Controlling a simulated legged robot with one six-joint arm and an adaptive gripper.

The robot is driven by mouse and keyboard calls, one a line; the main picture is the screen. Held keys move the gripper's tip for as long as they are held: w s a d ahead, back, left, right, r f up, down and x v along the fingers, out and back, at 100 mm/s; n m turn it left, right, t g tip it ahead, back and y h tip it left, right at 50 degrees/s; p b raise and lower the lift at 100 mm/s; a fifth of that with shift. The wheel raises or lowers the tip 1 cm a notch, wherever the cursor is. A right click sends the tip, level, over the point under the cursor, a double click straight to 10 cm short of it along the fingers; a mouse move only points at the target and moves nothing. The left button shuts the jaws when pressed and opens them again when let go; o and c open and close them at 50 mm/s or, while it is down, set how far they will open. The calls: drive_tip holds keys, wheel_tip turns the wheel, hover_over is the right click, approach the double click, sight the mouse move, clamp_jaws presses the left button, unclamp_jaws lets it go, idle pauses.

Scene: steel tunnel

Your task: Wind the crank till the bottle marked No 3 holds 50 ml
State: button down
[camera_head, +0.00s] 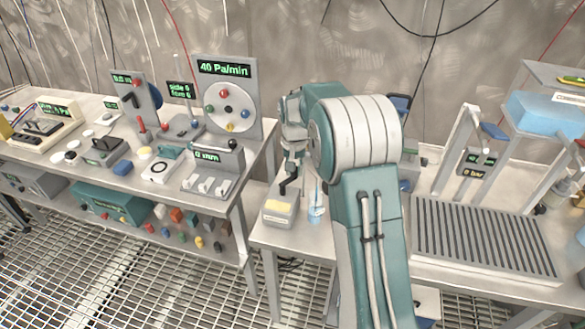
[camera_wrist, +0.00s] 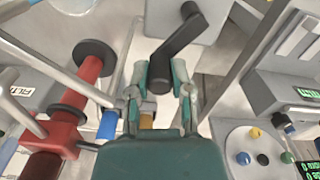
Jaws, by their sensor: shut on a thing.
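My gripper (camera_wrist: 161,70) is shut on the end of a black crank (camera_wrist: 181,42); its two teal fingers stand on either side of the handle. The crank is joined to a grey box (camera_wrist: 211,22) in the wrist view. In the head view my gripper (camera_head: 290,172) points down over the black crank, above a grey box (camera_head: 278,214) with a yellow patch. A small clear vessel with blue in it (camera_head: 316,208) stands right of that box, partly beside my arm. I cannot read any No 3 mark or liquid level.
A left bench holds a dial panel (camera_head: 228,97) reading "40 Pa/min" and several switches and knobs. A ribbed grey plate (camera_head: 480,238) and a blue tank (camera_head: 545,112) are at right. A red cylinder (camera_wrist: 80,95) lies left of my gripper in the wrist view.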

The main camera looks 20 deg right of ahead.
drive_tip(key=shift+s+f, duration=0.15)
drive_tip(key=shift+s, duration=0.05)
idle(0.4)
drive_tip(key=c, duration=0.5)
unclamp_jaws()
drive_tip(key=shift+a, duration=0.1)
drive_tip(key=shift+c, duration=0.2)
drive_tip(key=shift+w+r, duration=0.1)
drive_tip(key=shift+r, duration=0.1)
wheel_tip(320, 180, up, 12)
drive_tip(key=shift+f, duration=0.15)
